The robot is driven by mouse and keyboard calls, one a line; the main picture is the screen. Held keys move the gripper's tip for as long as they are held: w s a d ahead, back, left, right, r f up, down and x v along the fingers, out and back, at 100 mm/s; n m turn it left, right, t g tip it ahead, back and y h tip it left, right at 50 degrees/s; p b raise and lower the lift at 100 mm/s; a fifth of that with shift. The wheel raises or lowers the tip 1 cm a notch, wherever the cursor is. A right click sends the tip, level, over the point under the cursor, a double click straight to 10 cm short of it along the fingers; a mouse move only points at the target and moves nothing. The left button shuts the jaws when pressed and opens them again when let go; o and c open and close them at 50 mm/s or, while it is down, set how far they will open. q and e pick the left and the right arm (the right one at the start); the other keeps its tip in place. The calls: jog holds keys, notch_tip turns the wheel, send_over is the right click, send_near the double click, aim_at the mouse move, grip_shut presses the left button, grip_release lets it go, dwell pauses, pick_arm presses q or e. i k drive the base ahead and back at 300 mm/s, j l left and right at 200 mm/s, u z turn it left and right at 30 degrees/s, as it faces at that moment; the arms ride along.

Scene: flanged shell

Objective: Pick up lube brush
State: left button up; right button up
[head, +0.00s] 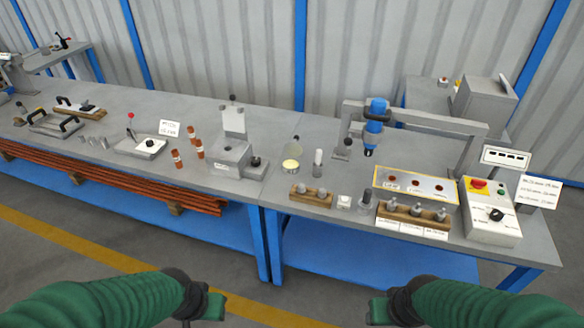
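I cannot make out a lube brush for certain in the head view. A round tin with a yellow top (291,165) stands on the workbench near the middle, and a small pale upright cylinder (318,157) stands just right of it. My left gripper (213,308) is low in the picture, in front of the bench and apart from everything on it. My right gripper (379,311) is likewise low, right of centre, in front of the bench. Both grippers show only in part, and neither visibly holds anything.
The long grey workbench (330,235) spans the view. A wooden block with pegs (311,196) lies near its front edge. A blue tool (375,125) hangs from a grey frame (430,120). A control box (490,212) stands at the right. Orange-red bars (120,180) lie beneath the left part.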

aim_at(319, 152)
jog(key=i+j+u, duration=0.25)
jog(key=i, duration=0.3)
jog(key=i+u, duration=0.3)
jog(key=i, duration=0.25)
